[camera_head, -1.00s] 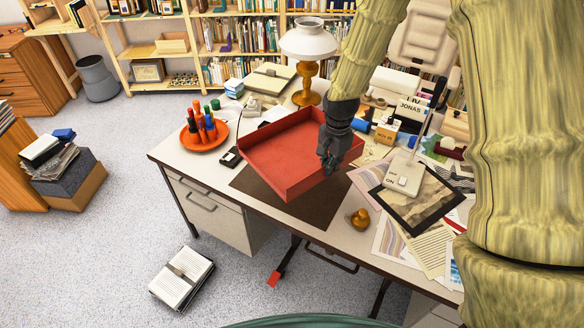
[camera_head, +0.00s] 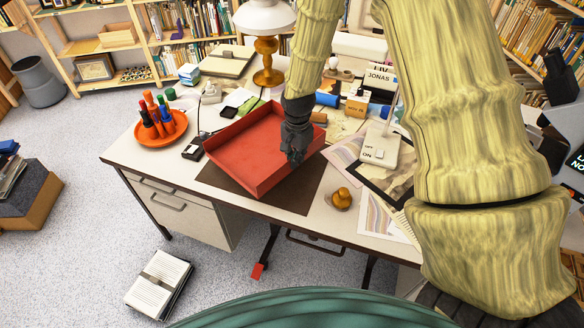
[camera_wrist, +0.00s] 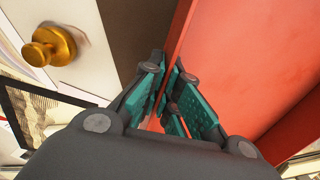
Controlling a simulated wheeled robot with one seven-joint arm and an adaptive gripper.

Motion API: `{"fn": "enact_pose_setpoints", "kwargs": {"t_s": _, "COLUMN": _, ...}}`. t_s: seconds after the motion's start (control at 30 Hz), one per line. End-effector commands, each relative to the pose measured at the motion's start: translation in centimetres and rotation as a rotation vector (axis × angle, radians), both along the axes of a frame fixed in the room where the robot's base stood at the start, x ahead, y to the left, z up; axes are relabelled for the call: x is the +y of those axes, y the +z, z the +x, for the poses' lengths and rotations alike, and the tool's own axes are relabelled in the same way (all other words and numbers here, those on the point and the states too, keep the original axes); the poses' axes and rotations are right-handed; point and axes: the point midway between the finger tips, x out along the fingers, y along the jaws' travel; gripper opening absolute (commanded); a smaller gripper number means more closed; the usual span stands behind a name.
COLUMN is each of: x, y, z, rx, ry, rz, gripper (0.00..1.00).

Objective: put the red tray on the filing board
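The red tray (camera_head: 258,147), shallow and square, is at the desk's front middle, over a dark brown mat (camera_head: 305,194). I cannot tell whether it rests flat or is slightly raised. My gripper (camera_head: 294,157) is at its right wall. In the wrist view my gripper (camera_wrist: 170,75) has its teal-padded fingers on both sides of the tray wall (camera_wrist: 181,28), closed in on it near the tips. The tray's red floor (camera_wrist: 245,65) fills the right of that view. I cannot tell for sure which thing is the filing board; the brown mat is the flat board under the tray.
An orange dish of markers (camera_head: 160,131) stands left of the tray. A brass knob-shaped object (camera_head: 341,198) is to the right, with papers beyond. A lamp (camera_head: 267,50) and boxes stand behind. A notebook (camera_head: 158,285) lies on the floor, which is mostly clear at left.

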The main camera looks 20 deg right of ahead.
Motion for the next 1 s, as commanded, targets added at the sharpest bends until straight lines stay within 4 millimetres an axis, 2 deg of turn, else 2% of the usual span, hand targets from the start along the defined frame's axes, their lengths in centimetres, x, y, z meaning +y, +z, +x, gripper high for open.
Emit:
{"fn": "enact_pose_setpoints", "kwargs": {"t_s": 0.1, "x": 0.0, "y": -1.0, "z": 0.0, "rx": 0.0, "ry": 0.0, "rz": 0.0, "gripper": 0.0}}
{"fn": "enact_pose_setpoints", "kwargs": {"t_s": 0.37, "x": 0.1, "y": -2.1, "z": 0.0, "rx": 0.0, "ry": 0.001, "rz": 0.0, "gripper": 0.0}}
{"fn": "enact_pose_setpoints", "kwargs": {"t_s": 0.7, "x": 0.0, "y": -5.4, "z": 0.0, "rx": 0.0, "ry": 0.001, "rz": 0.0, "gripper": 0.0}}
{"fn": "enact_pose_setpoints", "kwargs": {"t_s": 1.0, "x": 0.0, "y": -5.8, "z": 0.0, "rx": -0.002, "ry": 0.0, "rz": 0.001, "gripper": 0.0}}
